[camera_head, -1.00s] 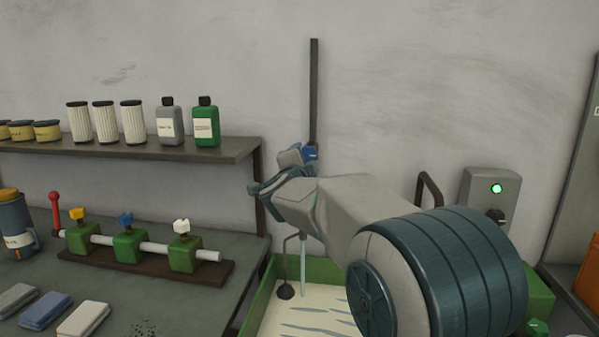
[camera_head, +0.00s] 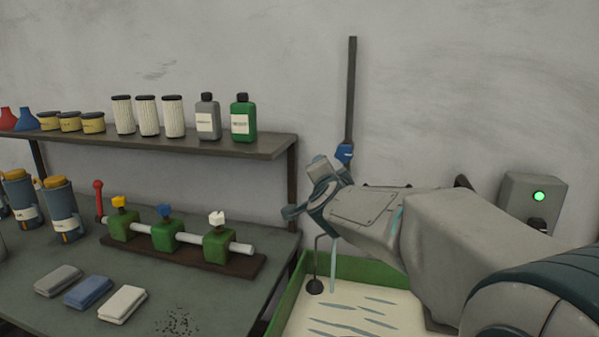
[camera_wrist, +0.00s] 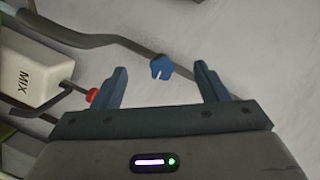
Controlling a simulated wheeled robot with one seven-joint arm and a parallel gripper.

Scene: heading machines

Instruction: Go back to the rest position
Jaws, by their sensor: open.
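My gripper (camera_wrist: 160,88) is open and empty in the wrist view, its two dark fingers spread apart. A blue knob (camera_wrist: 161,67) on a dark pipe lies beyond the fingertips, between them in the picture and apart from them. In the head view the blue knob (camera_head: 344,153) sits at the lower part of the upright dark pipe (camera_head: 351,90) on the wall. My arm reaches in from the right, and its wrist end is just below the blue knob. The fingers are hard to make out there.
A green-rimmed tray (camera_head: 385,267) with pale liquid lies below my arm. On the left are a bench (camera_head: 60,300) with a valve manifold (camera_head: 164,236) and cloths, and a shelf (camera_head: 200,150) with bottles and filters. A box with a green light (camera_head: 530,205) is at right.

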